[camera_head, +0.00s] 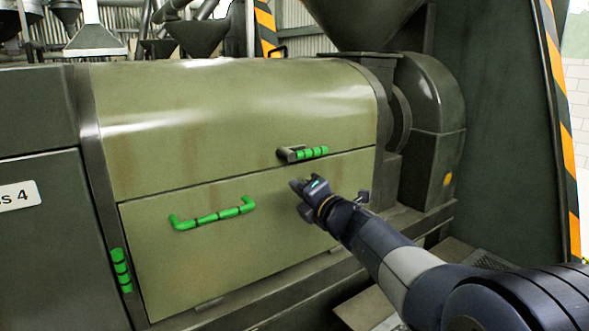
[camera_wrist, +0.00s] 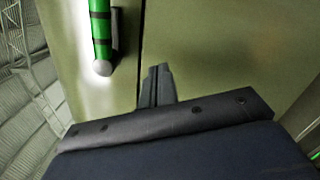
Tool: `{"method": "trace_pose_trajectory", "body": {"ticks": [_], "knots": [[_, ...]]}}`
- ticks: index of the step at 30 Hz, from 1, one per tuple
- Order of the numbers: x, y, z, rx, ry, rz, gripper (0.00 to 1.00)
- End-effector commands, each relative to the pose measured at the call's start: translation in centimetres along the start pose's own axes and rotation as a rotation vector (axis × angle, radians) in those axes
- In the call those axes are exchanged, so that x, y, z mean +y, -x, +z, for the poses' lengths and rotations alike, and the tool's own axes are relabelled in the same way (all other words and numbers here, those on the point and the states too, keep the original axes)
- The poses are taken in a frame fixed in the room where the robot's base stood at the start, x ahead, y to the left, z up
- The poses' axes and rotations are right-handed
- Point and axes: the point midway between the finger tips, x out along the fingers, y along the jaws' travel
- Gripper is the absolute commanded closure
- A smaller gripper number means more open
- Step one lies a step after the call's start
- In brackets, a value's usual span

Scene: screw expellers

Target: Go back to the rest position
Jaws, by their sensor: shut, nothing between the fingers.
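My gripper (camera_head: 299,186) is in front of the olive-green screw expeller, beside the seam between its upper cover (camera_head: 230,110) and lower panel (camera_head: 230,265). Its fingers are together and empty; they also show in the wrist view (camera_wrist: 157,72), close to the seam. A green-marked handle (camera_head: 312,152) on the upper cover sits just above my gripper in the head view. It also shows at the upper left of the wrist view (camera_wrist: 101,30), apart from the fingers. The cover and panel both look closed. I cannot tell whether the fingertips touch the panel.
A green handle (camera_head: 212,215) is on the lower panel and another (camera_head: 121,270) on the frame at left. A dark rounded housing (camera_head: 430,130) stands at right, near a yellow-and-black striped post (camera_head: 566,140). A ledge runs along the machine's base.

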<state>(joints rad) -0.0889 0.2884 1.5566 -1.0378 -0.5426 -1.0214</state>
Motion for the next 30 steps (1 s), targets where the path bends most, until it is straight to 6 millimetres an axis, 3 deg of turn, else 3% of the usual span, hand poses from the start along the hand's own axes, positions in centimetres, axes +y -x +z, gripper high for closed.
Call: {"method": "trace_pose_trajectory", "body": {"ticks": [15,30], "knots": [[1.5,0.1,-1.7,0.001,-0.361,-0.019,1.0],[1.4,0.1,-2.0,0.0,-0.43,-0.022,1.0]]}}
